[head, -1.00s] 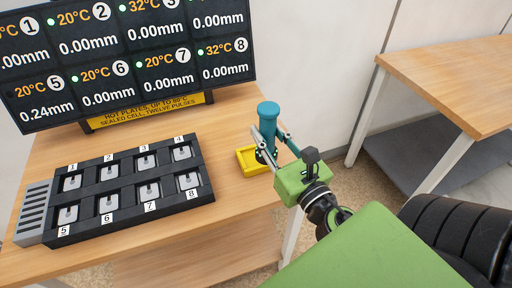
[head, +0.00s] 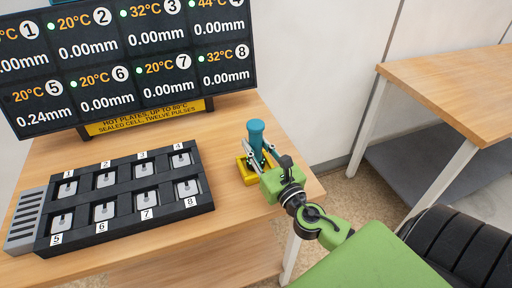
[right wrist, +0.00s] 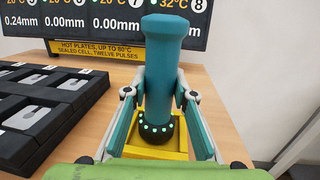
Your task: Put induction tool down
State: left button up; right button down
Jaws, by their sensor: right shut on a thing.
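The induction tool (head: 256,137) is a teal cylinder with a wider top and a dark base ringed with small green lights. It stands upright at the yellow holder (head: 247,175) on the right part of the table. My right gripper (head: 257,158) is shut on the tool's body, one finger on each side. In the right wrist view the tool (right wrist: 160,75) stands between the fingers, its dark base inside the outline of the yellow holder (right wrist: 150,150). Whether the base touches the holder's floor is hard to tell. My left gripper is not in view.
A black rack (head: 128,228) with several numbered cells lies left of the holder on the wooden table (head: 240,225). A dark display (head: 130,60) with temperatures and millimetre readings stands behind, above a yellow sign (head: 145,118). Another wooden table (head: 450,80) stands at the right.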

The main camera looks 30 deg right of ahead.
jog(key=shift+f, duration=0.1)
jog(key=shift+f, duration=0.15)
jog(key=c, duration=1.7)
grip_release()
jog(key=shift+s, duration=0.1)
jog(key=shift+r, duration=0.2)
jog(key=s+b, duration=0.1)
jog(key=s, duration=0.2)
jog(key=s+a+b, duration=0.1)
jog(key=s, duration=0.3)
jog(key=s+f+b, duration=0.1)
jog(key=s+b, duration=0.1)
jog(key=s, duration=0.1)
jog(key=shift+s+a+f, duration=0.1)
jog(key=shift+s+a, duration=0.05)
jog(key=shift+s, duration=0.1)
jog(key=shift+s+b, duration=0.3)
jog(key=shift+s, duration=0.4)
jog(key=shift+r, duration=0.2)
